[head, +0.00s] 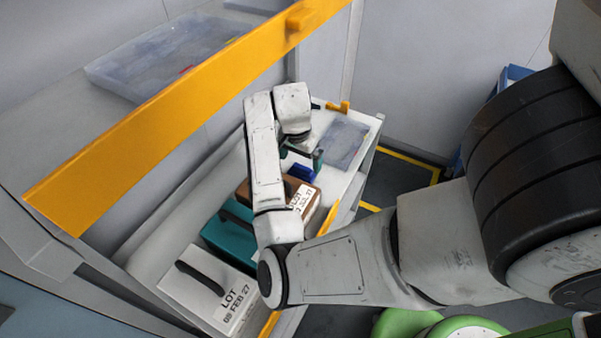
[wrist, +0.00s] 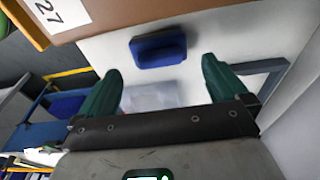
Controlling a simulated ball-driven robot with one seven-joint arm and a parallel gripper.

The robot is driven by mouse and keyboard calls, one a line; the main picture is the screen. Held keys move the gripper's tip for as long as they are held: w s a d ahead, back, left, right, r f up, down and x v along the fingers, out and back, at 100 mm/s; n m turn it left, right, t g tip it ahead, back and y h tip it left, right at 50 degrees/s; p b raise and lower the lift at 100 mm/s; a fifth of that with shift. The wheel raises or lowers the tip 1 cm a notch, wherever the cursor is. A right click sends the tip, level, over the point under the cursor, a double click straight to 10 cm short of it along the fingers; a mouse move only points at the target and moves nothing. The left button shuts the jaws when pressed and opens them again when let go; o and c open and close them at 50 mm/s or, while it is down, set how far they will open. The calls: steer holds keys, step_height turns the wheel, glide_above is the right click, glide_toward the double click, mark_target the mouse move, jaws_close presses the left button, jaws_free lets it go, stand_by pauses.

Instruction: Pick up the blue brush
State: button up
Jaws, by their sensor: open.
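The blue brush (head: 302,172) lies on the white shelf beside the brown box. In the wrist view the blue brush (wrist: 158,50) shows as a dark blue block just beyond the fingertips and between their lines. My gripper (wrist: 161,66) is open, with its two green fingers apart and nothing between them. In the head view my gripper (head: 302,159) is just above and beyond the brush, partly hidden by my arm. Whether the fingers touch the shelf cannot be told.
A brown box (head: 312,188) stands close to the brush; it also fills the top of the wrist view (wrist: 120,12). Teal (head: 215,236) and white (head: 190,285) boxes stand nearer. A clear tray (head: 345,140) lies beyond. An orange-edged upper shelf (head: 190,110) overhangs at left.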

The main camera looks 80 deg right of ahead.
mark_target(302, 167)
steer(key=shift+s+d+f+p, duration=0.1)
steer(key=shift+d+f+p, duration=0.05)
steer(key=shift+f, duration=0.75)
steer(key=shift+d+f+p, duration=0.2)
steer(key=shift+f, duration=0.7)
steer(key=shift+s+d+f+p, duration=0.1)
steer(key=shift+d+f+p, duration=0.05)
steer(key=shift+f, duration=0.75)
steer(key=c, duration=0.9)
